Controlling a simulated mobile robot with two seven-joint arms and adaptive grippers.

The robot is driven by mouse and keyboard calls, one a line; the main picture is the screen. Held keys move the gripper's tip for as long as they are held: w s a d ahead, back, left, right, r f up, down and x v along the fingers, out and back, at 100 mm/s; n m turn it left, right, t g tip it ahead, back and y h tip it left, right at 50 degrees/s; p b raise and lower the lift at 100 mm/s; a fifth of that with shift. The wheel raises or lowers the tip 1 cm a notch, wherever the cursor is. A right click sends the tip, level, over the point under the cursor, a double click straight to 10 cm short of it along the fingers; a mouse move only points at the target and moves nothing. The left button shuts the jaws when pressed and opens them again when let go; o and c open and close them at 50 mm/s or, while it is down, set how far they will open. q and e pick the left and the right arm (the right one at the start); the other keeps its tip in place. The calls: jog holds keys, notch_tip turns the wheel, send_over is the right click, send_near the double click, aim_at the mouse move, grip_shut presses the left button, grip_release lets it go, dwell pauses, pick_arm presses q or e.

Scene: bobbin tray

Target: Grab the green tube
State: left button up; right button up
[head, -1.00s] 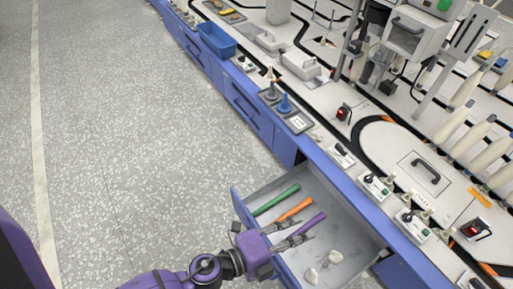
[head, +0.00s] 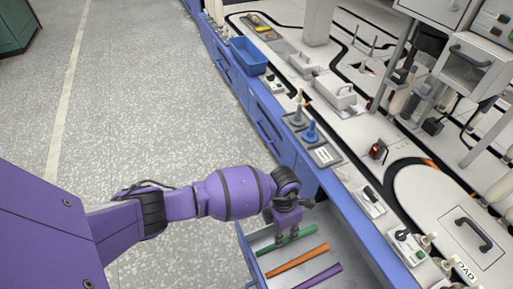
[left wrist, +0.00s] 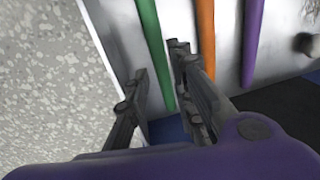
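The green tube (head: 304,233) lies in the open drawer (head: 250,262), nearest the drawer's far end in the head view. My left gripper (head: 285,234) is over it and hides part of it. In the left wrist view the fingers (left wrist: 159,62) are spread, one on each side of the green tube (left wrist: 152,40). I cannot tell whether either finger touches it. My right gripper is not in view.
An orange tube (head: 297,259) and a purple tube (head: 320,277) lie beside the green one, the orange close to one finger. The drawer's walls stand close around. The blue bench front (head: 350,230) borders the drawer. A blue bin (head: 249,56) stands farther along the bench.

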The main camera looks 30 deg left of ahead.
aim_at(284, 240)
pick_arm(q)
jog(key=f+b, duration=0.2)
jog(key=f, duration=0.1)
jog(key=f+b, duration=0.1)
jog(key=shift+d+f, duration=0.25)
jog(key=shift+d, duration=0.1)
grip_shut()
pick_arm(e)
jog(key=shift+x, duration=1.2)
pick_arm(q)
jog(key=shift+w, duration=0.1)
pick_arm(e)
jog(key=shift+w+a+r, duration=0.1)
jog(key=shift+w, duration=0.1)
